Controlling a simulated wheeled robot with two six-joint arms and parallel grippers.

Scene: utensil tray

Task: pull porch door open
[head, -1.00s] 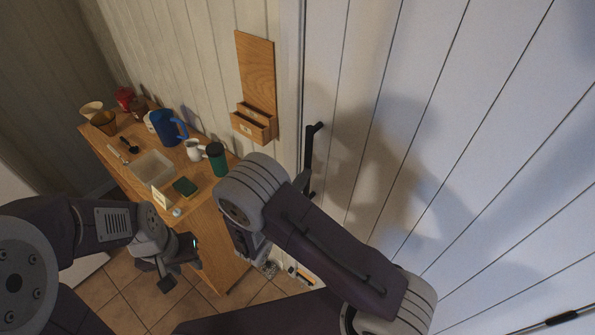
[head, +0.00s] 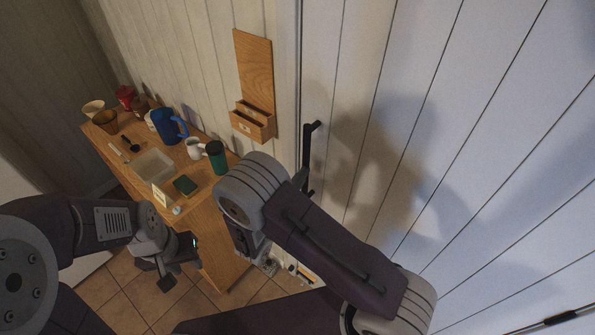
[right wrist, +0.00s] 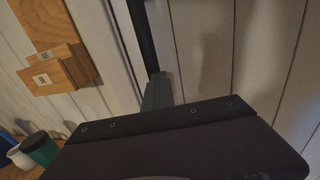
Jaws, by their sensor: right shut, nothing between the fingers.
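The white plank porch door (head: 420,150) fills the right side of the head view and looks closed or nearly so. Its black vertical handle (head: 307,150) stands near the door's left edge; its lower part is hidden behind my right arm. In the right wrist view the dark handle bar (right wrist: 141,35) runs down to my right gripper (right wrist: 158,92), whose grey fingers are shut at its lower end. I cannot tell whether they touch it.
A wooden cabinet (head: 218,240) left of the door carries a blue pitcher (head: 165,127), a green cup (head: 217,158), a white tray (head: 152,167) and other items. A wooden letter holder (head: 253,120) hangs on the wall. Tiled floor shows below.

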